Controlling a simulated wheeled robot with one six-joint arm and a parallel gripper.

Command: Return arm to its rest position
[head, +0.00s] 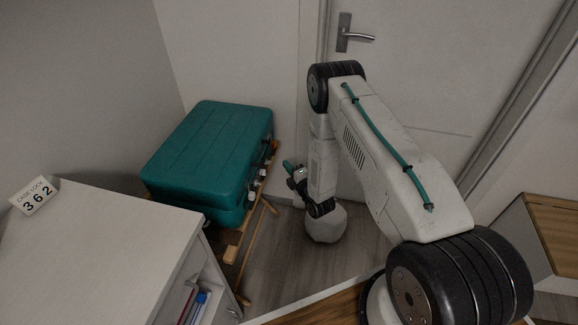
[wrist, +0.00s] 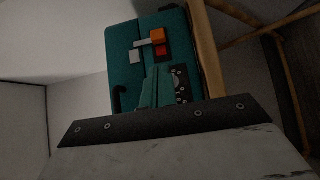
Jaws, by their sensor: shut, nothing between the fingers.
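My arm is folded beside the case, with its elbow high and its forearm hanging down. My gripper (head: 288,165) is small in the head view, at the right of the teal case (head: 212,155), apart from it as far as I can tell. In the wrist view the teal fingers of my gripper (wrist: 154,84) appear together, shut and empty, in front of the case (wrist: 122,50). The case lies closed on a wooden stand. Its front carries an orange block (wrist: 157,35), a red block (wrist: 161,51) and pale latch parts. My wrist covers the case's lower part there.
A white cabinet (head: 95,245) stands at the left with a "CASE LOCK 362" sign (head: 35,196) on top. The wooden stand (head: 232,252) has thin legs. A door (head: 440,90) with a handle is behind my arm. Some grey floor (head: 280,255) is clear.

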